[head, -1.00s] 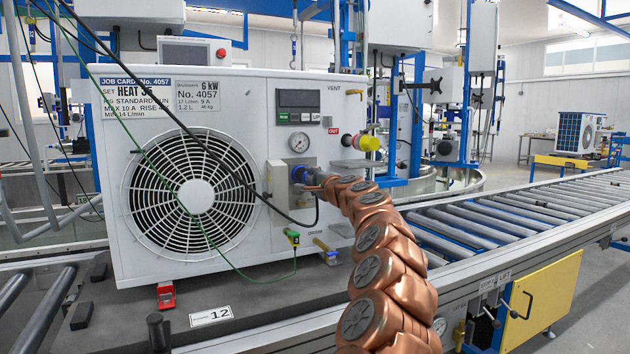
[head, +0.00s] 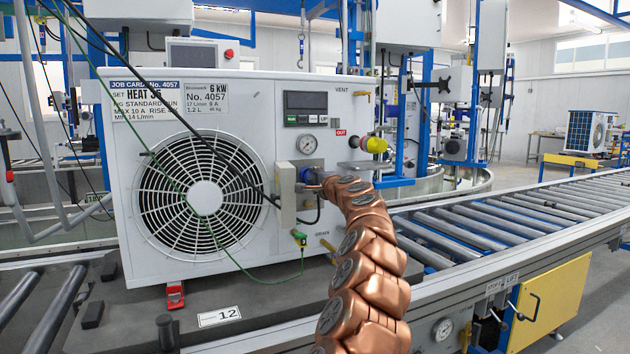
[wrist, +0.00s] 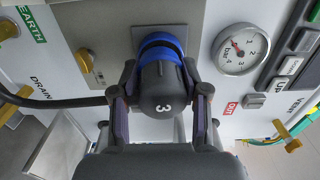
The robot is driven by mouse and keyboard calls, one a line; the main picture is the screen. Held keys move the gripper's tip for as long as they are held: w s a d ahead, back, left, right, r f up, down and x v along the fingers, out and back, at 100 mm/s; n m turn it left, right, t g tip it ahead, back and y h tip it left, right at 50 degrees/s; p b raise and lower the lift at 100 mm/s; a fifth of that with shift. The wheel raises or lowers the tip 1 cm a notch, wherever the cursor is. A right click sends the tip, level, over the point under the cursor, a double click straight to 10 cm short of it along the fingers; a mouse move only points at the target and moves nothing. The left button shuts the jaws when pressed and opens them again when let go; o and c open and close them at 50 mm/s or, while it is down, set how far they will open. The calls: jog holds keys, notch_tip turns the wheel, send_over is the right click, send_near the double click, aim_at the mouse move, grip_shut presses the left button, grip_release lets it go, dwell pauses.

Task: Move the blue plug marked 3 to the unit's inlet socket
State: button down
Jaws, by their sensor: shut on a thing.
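The plug marked 3 (wrist: 163,92) has a dark body with a white 3. A blue ring (wrist: 160,45) shows at its far end, against a grey box (wrist: 200,22) on the unit's front. My gripper (wrist: 161,88) is shut on the plug, one finger on each side. In the head view my gripper (head: 316,180) is at the box on the white unit (head: 260,110), and the blue part (head: 305,173) shows there. The plug's front end is hidden, so I cannot tell how deep it sits. No inlet label is readable.
A gauge (head: 308,144) is above the box. A yellow-capped fitting (head: 373,145) stands out at the right. A black cable (wrist: 60,101) and a green cable (head: 240,268) cross the unit's front. A roller conveyor (head: 490,225) lies to the right.

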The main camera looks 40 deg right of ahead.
jog(key=shift+a+r+h+b, duration=0.15)
jog(key=shift+h+b, duration=0.15)
jog(key=shift+b, duration=0.75)
dwell(0.4)
dwell(1.1)
jog(key=shift+w+d+p, duration=0.2)
jog(key=shift+w+p, duration=0.25)
jog(key=shift+w, duration=0.05)
dwell(0.7)
jog(key=c, duration=0.5)
grip_release()
jog(key=shift+f, duration=0.2)
jog(key=shift+s, duration=0.2)
